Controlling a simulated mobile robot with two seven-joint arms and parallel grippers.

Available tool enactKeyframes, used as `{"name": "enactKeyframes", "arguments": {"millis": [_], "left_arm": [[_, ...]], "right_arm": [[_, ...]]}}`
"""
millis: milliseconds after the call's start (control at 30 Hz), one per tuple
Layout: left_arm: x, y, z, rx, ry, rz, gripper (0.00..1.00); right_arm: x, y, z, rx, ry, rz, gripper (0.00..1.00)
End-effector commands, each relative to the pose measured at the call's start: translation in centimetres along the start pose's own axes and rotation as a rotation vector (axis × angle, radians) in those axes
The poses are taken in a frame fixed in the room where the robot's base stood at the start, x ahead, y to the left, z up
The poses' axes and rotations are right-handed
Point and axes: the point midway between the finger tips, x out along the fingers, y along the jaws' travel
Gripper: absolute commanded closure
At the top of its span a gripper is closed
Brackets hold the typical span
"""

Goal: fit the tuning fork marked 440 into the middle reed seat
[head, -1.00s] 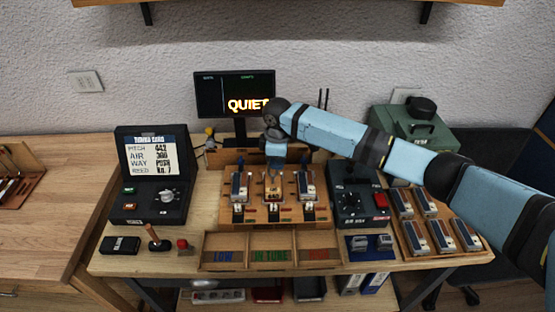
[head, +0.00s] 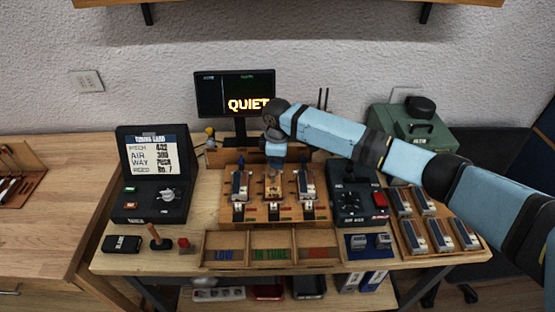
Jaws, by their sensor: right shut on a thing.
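The wooden reed stand (head: 318,210) stands in the middle of the bench, with three seats side by side. The left seat holds a dark-and-silver unit (head: 240,187) and the right seat a similar one (head: 305,186). My right gripper (head: 274,168) points down over the middle seat (head: 273,201), shut on a small brass-coloured part (head: 273,183) at that seat. The part is too small and covered to read a mark or tell whether it is fully seated. I cannot make out a fork marked 440. My left gripper is out of view.
A tuning card box (head: 152,180) stands left and a dark control box (head: 352,195) right of the stand. A tray of several units (head: 407,243) is at far right. An open divided tray (head: 272,265) lies in front. The monitor (head: 222,100) reads QUIET.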

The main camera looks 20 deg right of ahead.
Motion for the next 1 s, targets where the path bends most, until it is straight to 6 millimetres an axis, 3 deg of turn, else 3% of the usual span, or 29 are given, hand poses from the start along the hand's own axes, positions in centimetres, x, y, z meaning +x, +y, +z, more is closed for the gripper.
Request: {"name": "enactKeyframes", "arguments": {"millis": [1000], "left_arm": [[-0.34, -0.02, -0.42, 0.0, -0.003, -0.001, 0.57]], "right_arm": [[0.57, 0.0, -0.03, 0.0, 0.001, 0.001, 1.0]]}}
